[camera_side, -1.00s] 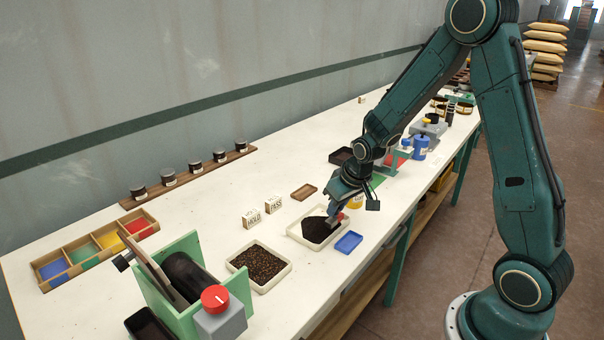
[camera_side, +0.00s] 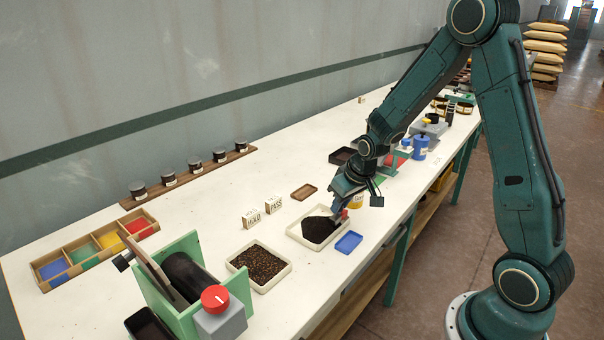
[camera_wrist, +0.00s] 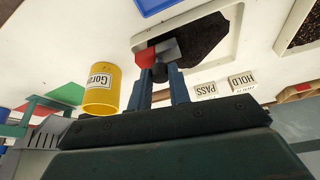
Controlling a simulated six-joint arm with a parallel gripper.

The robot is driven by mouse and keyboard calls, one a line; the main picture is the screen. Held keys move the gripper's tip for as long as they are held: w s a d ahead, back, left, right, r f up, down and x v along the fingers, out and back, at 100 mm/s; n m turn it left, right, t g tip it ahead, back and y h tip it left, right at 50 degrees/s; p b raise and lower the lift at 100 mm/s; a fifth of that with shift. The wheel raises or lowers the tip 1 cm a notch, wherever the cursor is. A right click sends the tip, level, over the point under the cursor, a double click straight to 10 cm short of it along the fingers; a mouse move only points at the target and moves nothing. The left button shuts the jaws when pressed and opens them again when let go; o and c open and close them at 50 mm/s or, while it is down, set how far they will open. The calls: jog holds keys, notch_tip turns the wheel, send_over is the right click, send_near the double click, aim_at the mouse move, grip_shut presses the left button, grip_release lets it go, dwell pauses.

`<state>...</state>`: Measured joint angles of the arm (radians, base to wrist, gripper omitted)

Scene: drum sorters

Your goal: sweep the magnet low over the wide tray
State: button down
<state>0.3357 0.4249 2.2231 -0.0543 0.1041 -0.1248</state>
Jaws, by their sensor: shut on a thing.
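My gripper (camera_wrist: 162,80) is shut on a red and grey magnet (camera_wrist: 146,54). The magnet also shows in the side view (camera_side: 344,214). A white tray (camera_side: 302,243) holds a heap of fine dark grains (camera_side: 318,229). In the side view the magnet is at the tray's right end, low by the rim. In the wrist view the magnet overlaps the edge of the dark grains (camera_wrist: 203,38). The exact gap between magnet and grains cannot be told.
A second white tray with brown grains (camera_side: 261,264) stands to the left. A blue dish (camera_side: 348,242) lies in front of the tray. A yellow labelled cup (camera_wrist: 101,90) is close beside my gripper. HOLD and PASS blocks (camera_side: 273,204) stand behind.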

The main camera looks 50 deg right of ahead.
jog(key=shift+a, duration=0.25)
jog(key=shift+w+a, duration=0.4)
jog(key=shift+a, duration=0.8)
jog(key=shift+w+a, duration=0.35)
jog(key=shift+a, duration=0.8)
jog(key=shift+w+a, duration=0.4)
jog(key=shift+a, duration=0.8)
jog(key=shift+a, duration=0.15)
jog(key=shift+w+d, duration=0.1)
jog(key=shift+d, duration=0.25)
jog(key=shift+w+d, duration=0.35)
jog(key=shift+d, duration=0.8)
jog(key=shift+w+d, duration=0.35)
jog(key=shift+d, duration=0.85)
jog(key=shift+w+d, duration=0.35)
jog(key=shift+d, duration=0.8)
jog(key=shift+d, duration=0.1)
jog(key=shift+w+a, duration=0.1)
jog(key=shift+a, duration=0.2)
jog(key=shift+w+a, duration=0.35)
jog(key=shift+a, duration=0.8)
jog(key=shift+w+a, duration=0.35)
jog(key=shift+a, duration=0.85)
jog(key=shift+w+a, duration=0.35)
jog(key=shift+a, duration=0.8)
jog(key=shift+a, duration=0.15)
